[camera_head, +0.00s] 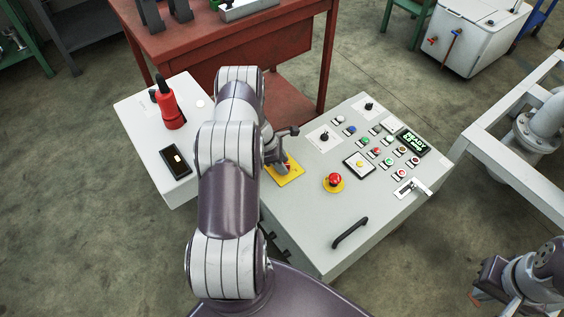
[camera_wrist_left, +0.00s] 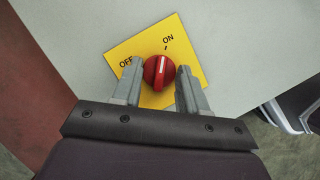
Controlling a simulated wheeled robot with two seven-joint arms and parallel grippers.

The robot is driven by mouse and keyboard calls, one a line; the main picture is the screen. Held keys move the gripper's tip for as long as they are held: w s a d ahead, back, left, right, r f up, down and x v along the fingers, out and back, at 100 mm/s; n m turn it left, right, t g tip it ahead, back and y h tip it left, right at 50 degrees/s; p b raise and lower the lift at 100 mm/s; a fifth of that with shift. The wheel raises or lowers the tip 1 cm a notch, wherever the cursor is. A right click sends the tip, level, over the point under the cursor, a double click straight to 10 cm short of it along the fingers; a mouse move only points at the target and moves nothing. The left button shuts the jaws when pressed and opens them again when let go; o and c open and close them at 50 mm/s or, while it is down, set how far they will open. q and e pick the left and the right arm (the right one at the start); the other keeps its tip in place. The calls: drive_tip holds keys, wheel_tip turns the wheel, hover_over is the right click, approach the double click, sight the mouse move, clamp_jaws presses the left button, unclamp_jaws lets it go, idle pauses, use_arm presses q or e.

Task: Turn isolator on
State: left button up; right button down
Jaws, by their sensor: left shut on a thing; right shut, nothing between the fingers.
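The isolator is a red rotary knob (camera_wrist_left: 159,72) on a yellow plate (camera_wrist_left: 192,62) marked OFF and ON. In the left wrist view its white pointer line points up, close to the ON mark and away from OFF. My left gripper (camera_wrist_left: 158,78) is shut on the knob, with one finger on each side. In the head view my left gripper (camera_head: 281,163) reaches down to the yellow plate (camera_head: 290,172) and mostly hides the knob. My right gripper (camera_head: 476,297) is at the bottom right, away from the panel, shut and empty.
The grey control panel (camera_head: 310,225) carries an emergency stop (camera_head: 334,180), several buttons, a lit display (camera_head: 411,142) and a black handle (camera_head: 350,232). A white side panel (camera_head: 140,115) holds a red device (camera_head: 167,108). A red workbench (camera_head: 220,50) stands behind.

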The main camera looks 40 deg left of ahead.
use_arm(q)
drive_tip(key=shift+m, duration=0.6)
drive_tip(key=o, duration=1)
drive_tip(key=p+v, duration=0.2)
drive_tip(key=v, duration=1)
drive_tip(key=shift+w+a+r, duration=0.25)
drive_tip(key=shift+r, duration=0.1)
